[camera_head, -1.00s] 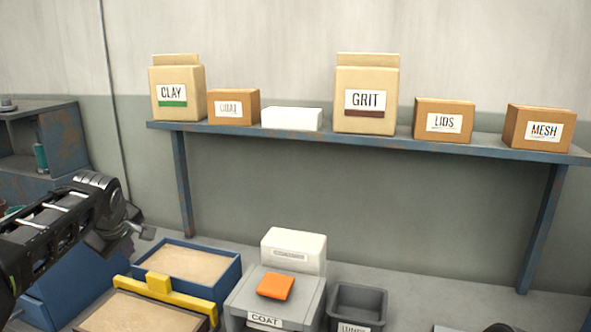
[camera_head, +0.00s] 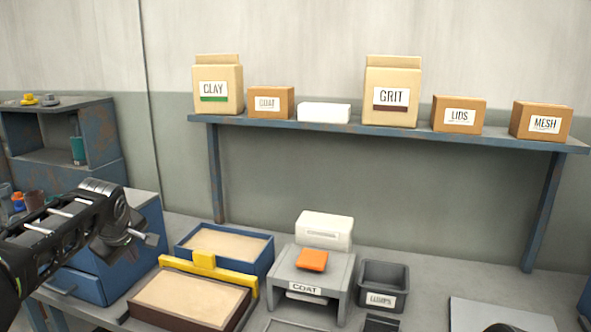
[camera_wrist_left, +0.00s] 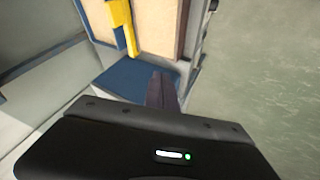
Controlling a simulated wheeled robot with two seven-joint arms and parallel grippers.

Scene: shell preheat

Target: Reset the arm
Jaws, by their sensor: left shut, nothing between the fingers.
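My left gripper (camera_head: 151,239) comes in from the left in the head view, raised in front of the blue drawer cabinet and left of the blue-rimmed sand tray (camera_head: 268,262). It is shut and empty. In the left wrist view its dark fingers (camera_wrist_left: 162,90) are together, with a blue surface behind them and a yellow piece beyond. My right gripper does not show; only a small dark shape is cut off at the bottom right edge of the head view.
The grey COAT stand (camera_head: 341,274) bears an orange block (camera_head: 312,260). A grey LUMPS bin (camera_head: 385,283) is right of it. A yellow bar (camera_head: 205,262) lies at the dark sand tray (camera_head: 190,297). Boxes stand on the wall shelf (camera_head: 400,132). A blue cabinet (camera_head: 88,280) is at left.

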